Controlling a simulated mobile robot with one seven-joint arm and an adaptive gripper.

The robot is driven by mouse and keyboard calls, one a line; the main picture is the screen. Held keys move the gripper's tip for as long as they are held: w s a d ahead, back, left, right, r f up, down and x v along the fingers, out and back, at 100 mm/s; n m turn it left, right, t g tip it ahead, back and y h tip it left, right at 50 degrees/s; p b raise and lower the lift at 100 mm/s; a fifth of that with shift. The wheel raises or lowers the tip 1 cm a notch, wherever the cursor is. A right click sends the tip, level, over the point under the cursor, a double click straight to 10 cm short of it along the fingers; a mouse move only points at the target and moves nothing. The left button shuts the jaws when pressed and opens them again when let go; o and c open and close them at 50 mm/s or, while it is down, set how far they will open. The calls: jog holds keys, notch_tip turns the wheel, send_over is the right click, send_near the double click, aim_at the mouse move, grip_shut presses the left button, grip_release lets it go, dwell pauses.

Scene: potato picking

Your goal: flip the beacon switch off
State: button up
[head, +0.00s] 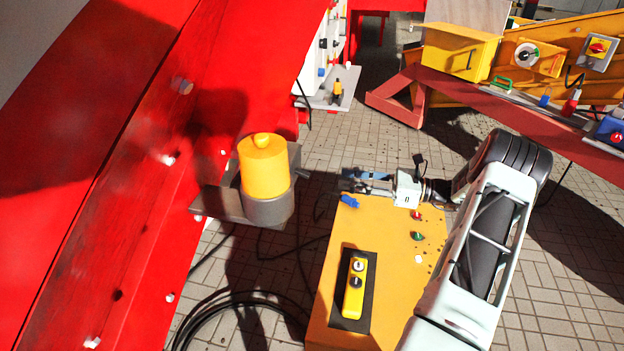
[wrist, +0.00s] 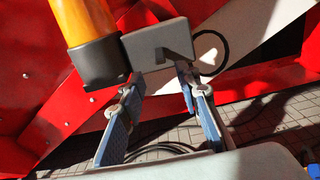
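The beacon is a yellow-orange cylinder (head: 264,168) on a grey round base, mounted on a grey bracket (head: 225,205) at the red machine's side. In the wrist view the beacon (wrist: 85,20) is at the upper left, beside a grey box (wrist: 160,44). A small dark stub (head: 302,174) sticks out to the right of the beacon in the head view; it may be the switch lever. My gripper (head: 348,182) is right of the stub, apart from it. In the wrist view my gripper (wrist: 160,80) is open and empty, its blue-padded fingers below the box.
Black cables (head: 235,305) lie on the tiled floor. The red machine wall (head: 130,130) fills the left. A red beam with boxes is at the upper right.

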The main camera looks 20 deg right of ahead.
aim_at(308, 174)
jog(key=b+x, duration=0.1)
jog(key=x, duration=0.9)
jog(key=shift+w+a+b, duration=0.15)
jog(key=shift+a+b, duration=0.15)
grip_shut()
